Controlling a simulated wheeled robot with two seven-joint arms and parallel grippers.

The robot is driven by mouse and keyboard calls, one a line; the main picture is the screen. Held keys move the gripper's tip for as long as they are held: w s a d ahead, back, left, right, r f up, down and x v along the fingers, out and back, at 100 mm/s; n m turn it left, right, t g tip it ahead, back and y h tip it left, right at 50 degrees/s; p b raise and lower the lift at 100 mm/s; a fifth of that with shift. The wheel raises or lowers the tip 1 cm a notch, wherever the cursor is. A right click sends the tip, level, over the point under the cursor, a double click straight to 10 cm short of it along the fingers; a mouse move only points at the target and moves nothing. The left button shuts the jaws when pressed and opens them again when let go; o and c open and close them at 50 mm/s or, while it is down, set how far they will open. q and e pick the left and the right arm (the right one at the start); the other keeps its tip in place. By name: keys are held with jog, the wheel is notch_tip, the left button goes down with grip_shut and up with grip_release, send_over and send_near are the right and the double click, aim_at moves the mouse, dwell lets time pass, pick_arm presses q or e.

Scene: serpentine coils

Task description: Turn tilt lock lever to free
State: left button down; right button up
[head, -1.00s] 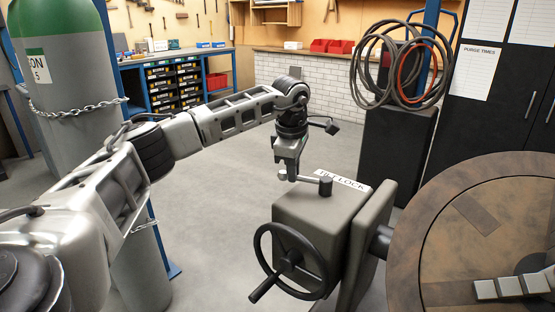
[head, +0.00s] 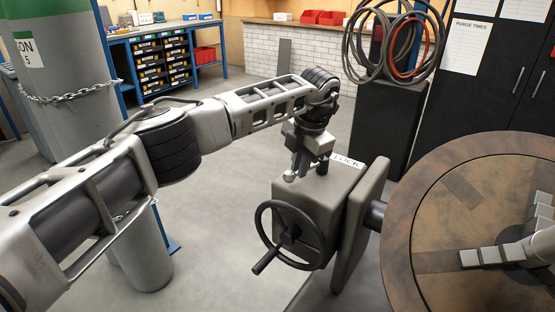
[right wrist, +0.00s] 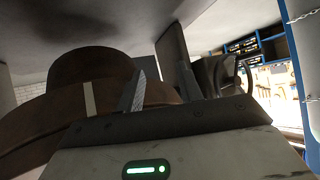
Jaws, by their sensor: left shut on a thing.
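The grey positioner box (head: 309,197) bears a white label of which "LOCK" (head: 348,161) shows. The tilt lock lever (head: 289,176) is on top of the box; its round end shows, and much of its bar is hidden behind my gripper. My left gripper (head: 300,170) points down over the box top and is shut on the lever. My right gripper (right wrist: 161,88) shows in the right wrist view, its two fingers apart with nothing seen held between them; it is not clearly seen in the head view.
A black handwheel (head: 290,236) stands out from the box's front. The round brown table (head: 425,225) at the right carries pale metal pieces (head: 490,255). A black cabinet with coiled hoses (head: 380,45) stands behind. A chained gas cylinder (head: 62,75) is at left. Floor left of the box is clear.

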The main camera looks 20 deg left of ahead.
pick_arm(q)
jog(key=shift+s+d+n+g, duration=0.2)
jog(key=shift+d+n, duration=0.35)
jog(key=shift+n, duration=0.25)
jog(key=shift+s+d+n+g, duration=0.1)
jog(key=shift+s+d+n, duration=0.1)
jog(key=shift+d+n, duration=0.5)
pick_arm(e)
jog(key=shift+s, duration=0.5)
pick_arm(q)
jog(key=shift+n, duration=0.3)
pick_arm(e)
jog(key=shift+a, duration=0.15)
pick_arm(q)
jog(key=c, duration=1.5)
grip_release()
jog(key=shift+o, duration=0.2)
jog(key=shift+r, duration=0.1)
